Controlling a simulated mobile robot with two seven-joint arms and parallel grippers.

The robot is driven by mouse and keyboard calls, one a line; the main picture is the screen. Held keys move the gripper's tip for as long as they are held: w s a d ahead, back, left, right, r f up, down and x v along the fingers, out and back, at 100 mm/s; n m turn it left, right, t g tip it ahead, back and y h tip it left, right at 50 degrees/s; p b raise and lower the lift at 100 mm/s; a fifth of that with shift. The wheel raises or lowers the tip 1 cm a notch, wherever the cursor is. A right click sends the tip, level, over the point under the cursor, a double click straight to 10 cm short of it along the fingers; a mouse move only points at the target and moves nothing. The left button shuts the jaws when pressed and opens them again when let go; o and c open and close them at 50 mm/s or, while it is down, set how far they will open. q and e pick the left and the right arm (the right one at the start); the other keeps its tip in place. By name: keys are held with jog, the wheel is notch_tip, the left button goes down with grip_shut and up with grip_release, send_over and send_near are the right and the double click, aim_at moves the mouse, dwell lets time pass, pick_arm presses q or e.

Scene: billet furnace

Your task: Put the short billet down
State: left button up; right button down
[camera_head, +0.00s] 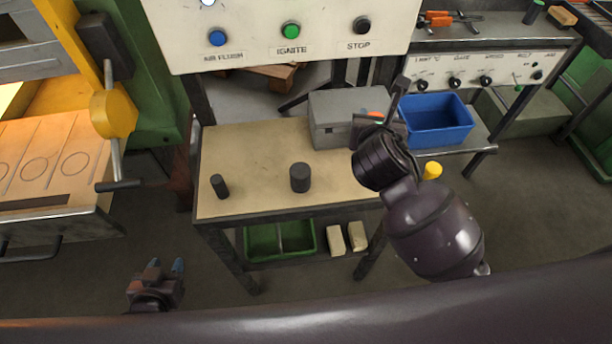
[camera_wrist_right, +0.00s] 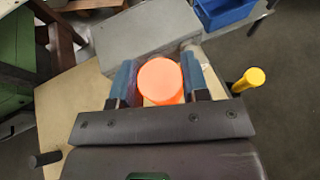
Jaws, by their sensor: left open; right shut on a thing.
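A glowing orange billet (camera_wrist_right: 160,80) is between the blue fingers of my right gripper (camera_wrist_right: 163,82), which is shut on it. The wrist view shows mostly its round end, so its length is hard to judge. In the head view only a small orange part (camera_head: 374,115) shows, by my right gripper (camera_head: 378,124) at the right of the bench, near the grey box. My left gripper (camera_head: 166,268) is open and empty, low at the left, apart from the bench. A thick dark cylinder (camera_head: 300,177) and a thinner dark cylinder (camera_head: 219,186) stand upright on the tan bench top (camera_head: 254,157).
The grey box (camera_head: 334,112) stands at the bench's back right; a blue bin (camera_head: 436,118) is right of it. A yellow-topped object (camera_head: 432,170) shows beside my right arm. The furnace's handle (camera_head: 118,187) juts out at the left. The bench's back left is clear.

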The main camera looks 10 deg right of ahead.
notch_tip(320, 180, up, 5)
jog(key=w+a+m+g+h, duration=0.1)
jog(key=a+m+h, duration=0.2)
jog(key=h+b, duration=0.1)
send_over(347, 175)
notch_tip(347, 175, down, 14)
jog(key=shift+w+f+m+g, duration=0.1)
jog(key=shift+f+m+g, duration=0.2)
jog(key=shift+f, duration=0.5)
notch_tip(347, 175, down, 4)
jog(key=shift+r+b, duration=0.15)
jog(key=shift+b, duration=0.45)
jog(key=shift+f, duration=0.25)
jog(key=c, duration=0.6)
grip_release()
